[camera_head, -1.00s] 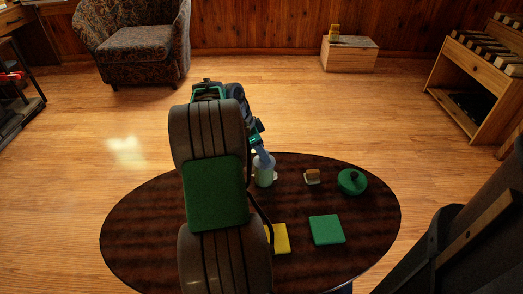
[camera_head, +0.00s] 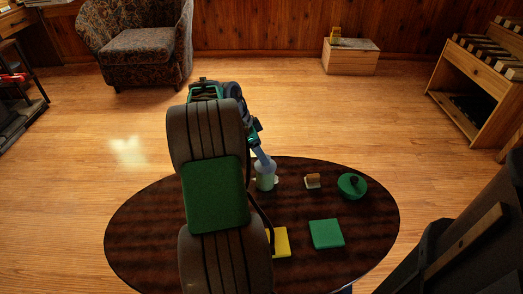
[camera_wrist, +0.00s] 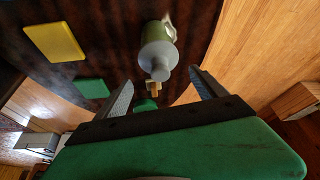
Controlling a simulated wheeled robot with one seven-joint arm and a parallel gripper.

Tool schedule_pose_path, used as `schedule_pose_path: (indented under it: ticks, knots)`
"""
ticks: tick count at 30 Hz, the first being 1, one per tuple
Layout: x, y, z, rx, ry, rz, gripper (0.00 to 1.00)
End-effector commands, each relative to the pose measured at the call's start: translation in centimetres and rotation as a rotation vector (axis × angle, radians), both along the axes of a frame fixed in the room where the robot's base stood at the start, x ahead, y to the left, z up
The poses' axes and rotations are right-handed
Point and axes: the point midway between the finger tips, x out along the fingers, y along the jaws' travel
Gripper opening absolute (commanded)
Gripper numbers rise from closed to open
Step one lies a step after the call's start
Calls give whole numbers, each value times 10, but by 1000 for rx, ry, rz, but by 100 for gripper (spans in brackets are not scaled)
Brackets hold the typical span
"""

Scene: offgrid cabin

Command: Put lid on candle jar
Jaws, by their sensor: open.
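A pale green candle jar (camera_head: 266,181) stands upright on the dark oval table. A grey stepped top with a narrow knob, which looks like the lid (camera_wrist: 158,52), sits over the jar in the wrist view. The head view is too small to show how it is seated. My gripper (camera_wrist: 162,78) is open, its fingers spread either side of the line to the knob. The knob lies just beyond the fingertips, apart from them. In the head view, my gripper (camera_head: 259,146) is just behind and above the jar, partly hidden by my arm.
A green round item with a dark knob (camera_head: 352,185), a small brown-and-white block (camera_head: 312,181), a green square (camera_head: 326,233) and a yellow square (camera_head: 281,242) lie on the table (camera_head: 150,230). A pale piece (camera_wrist: 169,24) is beside the jar. The table's left side looks clear.

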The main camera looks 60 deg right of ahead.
Motion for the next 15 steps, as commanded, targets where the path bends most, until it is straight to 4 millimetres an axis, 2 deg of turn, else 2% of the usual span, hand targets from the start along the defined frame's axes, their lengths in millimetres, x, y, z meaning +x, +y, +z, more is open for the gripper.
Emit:
schedule_pose_path:
  ticks: [15]
  knots:
    - [11,10,36,-1,-1,0,81]
